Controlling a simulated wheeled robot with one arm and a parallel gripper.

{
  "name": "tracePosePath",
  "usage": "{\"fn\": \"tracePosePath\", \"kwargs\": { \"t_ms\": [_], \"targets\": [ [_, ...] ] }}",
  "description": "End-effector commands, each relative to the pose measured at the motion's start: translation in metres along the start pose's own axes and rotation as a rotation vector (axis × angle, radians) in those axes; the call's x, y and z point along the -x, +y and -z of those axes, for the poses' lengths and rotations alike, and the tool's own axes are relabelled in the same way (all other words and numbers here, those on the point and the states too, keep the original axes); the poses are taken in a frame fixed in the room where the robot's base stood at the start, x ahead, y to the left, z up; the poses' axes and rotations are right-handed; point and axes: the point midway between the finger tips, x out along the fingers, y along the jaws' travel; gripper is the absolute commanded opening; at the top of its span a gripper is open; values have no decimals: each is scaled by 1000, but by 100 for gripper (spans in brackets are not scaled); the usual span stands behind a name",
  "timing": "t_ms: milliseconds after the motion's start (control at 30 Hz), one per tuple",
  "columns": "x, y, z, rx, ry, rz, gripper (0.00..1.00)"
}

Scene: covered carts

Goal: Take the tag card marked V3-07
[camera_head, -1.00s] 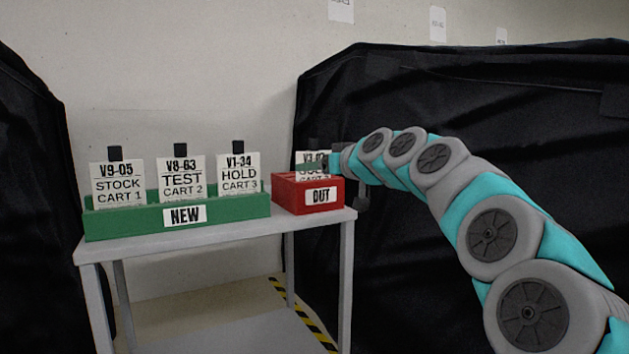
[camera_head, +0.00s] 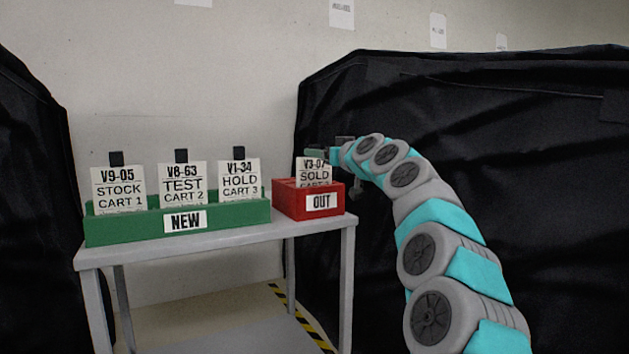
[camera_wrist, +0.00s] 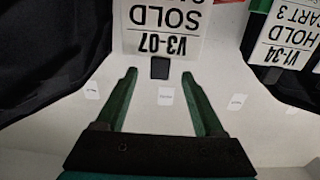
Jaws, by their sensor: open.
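The white tag card V3-07 (camera_head: 313,172), reading SOLD, stands in the red OUT box (camera_head: 283,202) on the cart's right side. It shows upside down at the top of the wrist view (camera_wrist: 165,20), with its black tab (camera_wrist: 160,68) appearing between the fingertips. My gripper (camera_head: 320,151) is at the card's top edge in the head view. In the wrist view my gripper (camera_wrist: 160,73) has its two green fingers apart, one on each side of the tab in the picture. Whether they are level with the tab in depth I cannot tell. The card's lower part is hidden by the box.
A green NEW box (camera_head: 235,214) left of the red box holds cards V9-05 (camera_head: 118,190), V8-63 (camera_head: 182,182) and V1-34 (camera_head: 240,178). Both boxes stand on a grey cart (camera_head: 230,236). Black covers (camera_head: 480,130) hang to the right and left.

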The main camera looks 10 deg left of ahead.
Motion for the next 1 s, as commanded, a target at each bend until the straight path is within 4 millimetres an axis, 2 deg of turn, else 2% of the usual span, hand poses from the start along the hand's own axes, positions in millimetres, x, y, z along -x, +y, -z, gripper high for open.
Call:
{"fn": "tracePosePath", "kwargs": {
  "t_ms": [600,1000],
  "targets": [
    [-43,0,-4,0,-4,0,70],
    [-48,0,-5,0,-1,2,70]
  ]
}}
